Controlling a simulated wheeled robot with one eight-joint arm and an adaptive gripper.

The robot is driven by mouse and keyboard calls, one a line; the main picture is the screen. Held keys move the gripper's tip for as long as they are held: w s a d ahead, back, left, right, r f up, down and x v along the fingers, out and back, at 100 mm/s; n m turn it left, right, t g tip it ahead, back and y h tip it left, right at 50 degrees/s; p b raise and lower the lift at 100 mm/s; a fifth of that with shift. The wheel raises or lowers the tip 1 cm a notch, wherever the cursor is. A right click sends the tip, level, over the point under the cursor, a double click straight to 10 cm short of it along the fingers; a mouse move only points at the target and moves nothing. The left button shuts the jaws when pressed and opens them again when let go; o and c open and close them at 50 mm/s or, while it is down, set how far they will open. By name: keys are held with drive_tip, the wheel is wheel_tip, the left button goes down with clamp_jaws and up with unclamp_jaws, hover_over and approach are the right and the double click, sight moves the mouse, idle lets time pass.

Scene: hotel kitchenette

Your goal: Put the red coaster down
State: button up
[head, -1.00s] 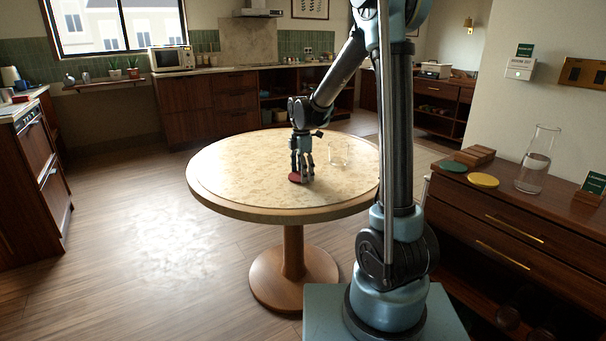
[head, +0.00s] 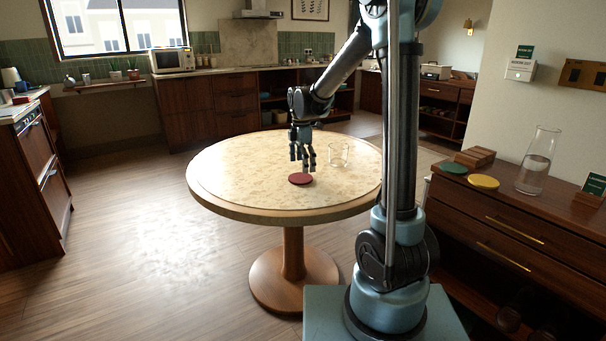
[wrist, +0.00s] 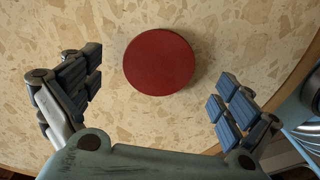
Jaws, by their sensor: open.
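The red coaster (head: 301,179) lies flat on the round table (head: 240,188), towards its front edge. In the wrist view the red coaster (wrist: 159,62) shows whole, with bare speckled tabletop around it. My gripper (head: 303,162) is just above and behind the coaster, apart from it. In the wrist view my gripper (wrist: 160,95) has its fingers spread wide, with nothing between them.
A clear glass (head: 339,154) stands on the table to the right of my gripper. On the wooden sideboard at right are a green coaster (head: 453,167), a yellow coaster (head: 483,182) and a glass carafe (head: 536,165). The table's left side is clear.

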sight(302, 176)
wheel_tip(302, 176, up, 8)
drive_tip(key=s+d+r+m, duration=0.1)
drive_tip(key=s+d+m, duration=0.4)
drive_tip(key=s+d, duration=0.3)
drive_tip(key=s+d+f+m+t, duration=0.1)
drive_tip(key=s+d+f+m, duration=0.3)
drive_tip(key=s, duration=0.4)
drive_tip(key=s+d+f+m, duration=0.4)
drive_tip(key=s+m, duration=0.3)
drive_tip(key=s, duration=0.1)
drive_tip(key=s+d+f+m+t, duration=0.1)
drive_tip(key=s+d+f+m, duration=0.4)
drive_tip(key=s, duration=0.3)
drive_tip(key=shift+m+t, duration=0.3)
drive_tip(key=shift+m, duration=0.4)
drive_tip(key=shift+d, duration=0.1)
drive_tip(key=shift+w+f, duration=0.25)
drive_tip(key=shift+w, duration=0.15)
